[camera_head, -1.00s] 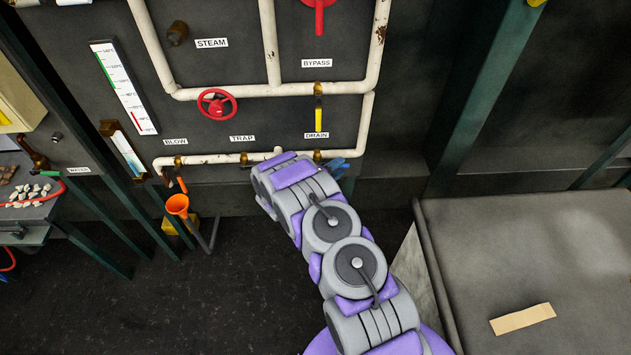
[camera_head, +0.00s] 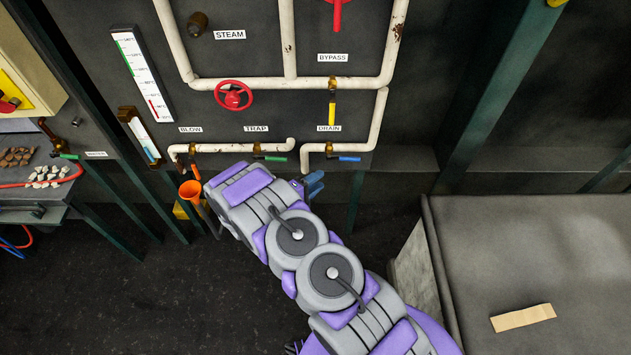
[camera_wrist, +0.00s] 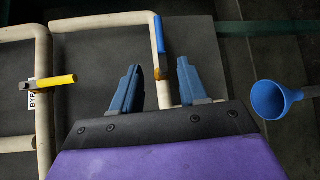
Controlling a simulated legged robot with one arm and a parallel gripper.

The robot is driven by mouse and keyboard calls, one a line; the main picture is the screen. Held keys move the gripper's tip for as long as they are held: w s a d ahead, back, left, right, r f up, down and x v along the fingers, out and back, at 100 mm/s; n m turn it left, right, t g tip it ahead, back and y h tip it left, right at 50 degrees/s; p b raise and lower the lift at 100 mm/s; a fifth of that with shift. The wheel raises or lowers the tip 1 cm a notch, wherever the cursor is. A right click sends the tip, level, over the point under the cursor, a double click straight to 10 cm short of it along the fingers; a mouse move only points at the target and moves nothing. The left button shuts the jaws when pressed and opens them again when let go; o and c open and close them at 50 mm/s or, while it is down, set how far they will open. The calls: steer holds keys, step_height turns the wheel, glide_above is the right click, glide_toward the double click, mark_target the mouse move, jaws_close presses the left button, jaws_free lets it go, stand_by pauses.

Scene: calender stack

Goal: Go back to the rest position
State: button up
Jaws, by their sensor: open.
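My gripper (camera_head: 314,184) shows in the head view as blue fingertips past the end of my grey and purple arm, just below the panel's lower pipes. In the wrist view its two blue fingers (camera_wrist: 160,90) stand apart with nothing between them. The blue lever (camera_head: 348,158) below the DRAIN label lies level, just above and right of the fingertips. In the wrist view the blue lever (camera_wrist: 161,35) is beyond the fingers, apart from them. A blue funnel (camera_wrist: 275,98) is to their right.
The pipe panel carries a red wheel (camera_head: 233,95), a yellow lever (camera_head: 332,113) and a green lever (camera_head: 272,158). An orange funnel (camera_head: 191,190) stands left of my arm. A grey block (camera_head: 560,250) fills the right. Dark floor lies open at lower left.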

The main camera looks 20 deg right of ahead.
stand_by(0.5)
steer(key=w+a+r+m+t+y, duration=0.2)
steer(key=w+a+r+m+y, duration=0.1)
steer(key=w+a+r+y, duration=0.6)
steer(key=s+a+r+g+y, duration=0.1)
steer(key=s+a+r+y, duration=0.25)
steer(key=r, duration=0.25)
steer(key=s+a+r+y, duration=0.3)
steer(key=a+r, duration=0.1)
steer(key=r, duration=0.3)
steer(key=s+d+r+g+y, duration=0.1)
steer(key=s+r+g, duration=0.15)
steer(key=s, duration=0.65)
steer(key=s+d+r+g+y, duration=0.15)
steer(key=s+r, duration=0.25)
steer(key=s, duration=0.4)
steer(key=s+d+r+m+g+h, duration=0.1)
steer(key=s+d, duration=0.4)
steer(key=s, duration=0.8)
steer(key=s+d+r+m+g+h, duration=0.2)
steer(key=s+d+g, duration=0.3)
steer(key=s, duration=0.9)
steer(key=shift+s+m, duration=0.3)
steer(key=shift+m, duration=0.3)
